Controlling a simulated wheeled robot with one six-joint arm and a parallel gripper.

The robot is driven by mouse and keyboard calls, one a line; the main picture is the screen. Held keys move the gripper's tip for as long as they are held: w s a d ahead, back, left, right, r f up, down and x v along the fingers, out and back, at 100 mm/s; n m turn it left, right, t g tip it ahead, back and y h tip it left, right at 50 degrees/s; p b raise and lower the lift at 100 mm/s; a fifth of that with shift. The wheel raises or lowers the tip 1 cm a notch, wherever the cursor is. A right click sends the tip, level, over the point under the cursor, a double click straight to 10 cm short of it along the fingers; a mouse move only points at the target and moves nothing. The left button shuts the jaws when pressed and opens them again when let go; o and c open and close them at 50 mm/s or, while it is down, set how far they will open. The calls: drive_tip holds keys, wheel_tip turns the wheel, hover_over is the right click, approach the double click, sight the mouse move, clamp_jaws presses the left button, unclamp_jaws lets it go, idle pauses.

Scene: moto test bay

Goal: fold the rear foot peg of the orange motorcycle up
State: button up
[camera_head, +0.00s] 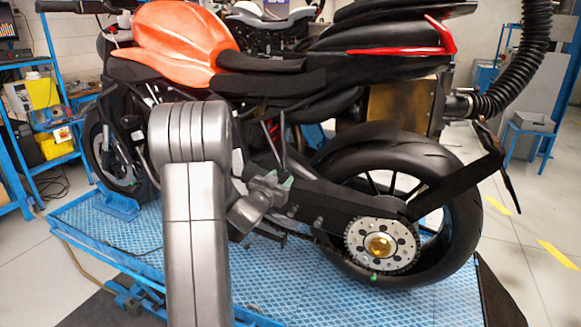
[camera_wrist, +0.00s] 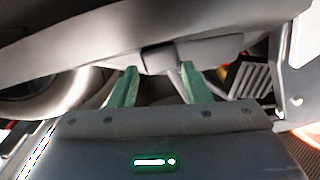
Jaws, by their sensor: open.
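The orange motorcycle (camera_head: 185,45) stands side-on on a blue lift platform. My gripper (camera_head: 278,180) is beside its frame, just ahead of the rear wheel and near the front of the swingarm. In the wrist view, the two green fingers of my gripper (camera_wrist: 160,82) are apart, with a gap between them. A dark block and a thin grey bar (camera_wrist: 174,78) show at and beyond this gap; I cannot tell whether either is the rear foot peg, or whether a finger touches it. In the head view I cannot make out the peg clearly; my arm covers part of that area.
The rear wheel (camera_head: 455,222) and swingarm (camera_head: 325,203) are close to the right of my gripper. The blue platform (camera_head: 265,285) lies below. A black exhaust hose (camera_head: 518,60) hangs at the right. Blue shelves (camera_head: 58,85) stand at the left.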

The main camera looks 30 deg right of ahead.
sight(290, 168)
drive_tip(key=p+x, duration=0.1)
drive_tip(key=x, duration=0.7)
drive_tip(key=shift+w+d, duration=0.1)
drive_tip(key=shift+w, duration=0.05)
clamp_jaws()
